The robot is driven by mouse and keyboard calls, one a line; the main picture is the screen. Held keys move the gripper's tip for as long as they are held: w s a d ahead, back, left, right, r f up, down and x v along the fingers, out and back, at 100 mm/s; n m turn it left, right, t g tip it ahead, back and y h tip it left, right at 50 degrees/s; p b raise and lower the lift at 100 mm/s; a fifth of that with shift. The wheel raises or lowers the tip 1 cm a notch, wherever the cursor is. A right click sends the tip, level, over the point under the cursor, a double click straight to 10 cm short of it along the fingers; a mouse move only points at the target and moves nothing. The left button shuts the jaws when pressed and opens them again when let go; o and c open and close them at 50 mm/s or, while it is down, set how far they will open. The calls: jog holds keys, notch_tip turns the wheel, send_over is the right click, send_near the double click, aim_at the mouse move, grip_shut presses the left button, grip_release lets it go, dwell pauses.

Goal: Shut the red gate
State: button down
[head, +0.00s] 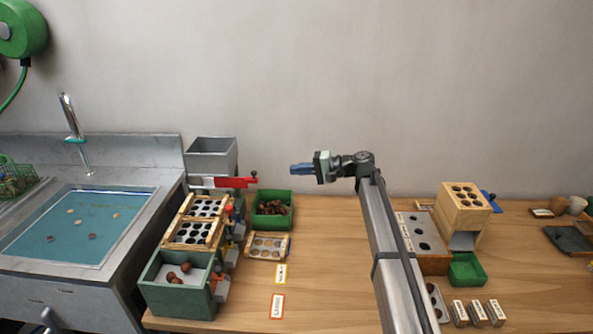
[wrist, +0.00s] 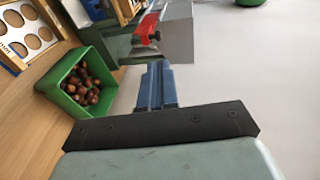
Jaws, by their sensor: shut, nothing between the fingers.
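The red gate (head: 236,182) is a flat red piece below the grey hopper (head: 211,157), sticking out to the right, with a small dark knob at its end. In the wrist view the red gate (wrist: 147,29) shows beyond my fingertips, beside the hopper's grey wall (wrist: 176,35). My gripper (head: 293,169) has blue fingers, shut and empty, in the air right of the gate and a little higher. In the wrist view my gripper (wrist: 157,68) points toward the gate with a gap that I cannot measure. The gate's inner end is hidden under the hopper.
A green bin of chestnuts (head: 289,198) stands below and right of the gate. Wooden hole trays (head: 186,230) and a green box (head: 165,300) stand in front of the hopper. A water-filled sink (head: 20,262) is at left. The table's middle is mostly clear.

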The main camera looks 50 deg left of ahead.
send_near(248, 179)
jog(key=s+a, duration=0.1)
jog(key=a, duration=0.3)
jog(key=shift+s+d+r, duration=0.15)
jog(key=shift+s+r, duration=0.1)
jog(key=shift+r, duration=0.2)
jog(key=s+a, duration=0.4)
jog(key=shift+s+r, duration=0.1)
jog(key=shift+a, duration=0.1)
jog(key=v, duration=1.4)
jog(key=shift+w+d, duration=0.25)
jog(key=shift+w, duration=0.1)
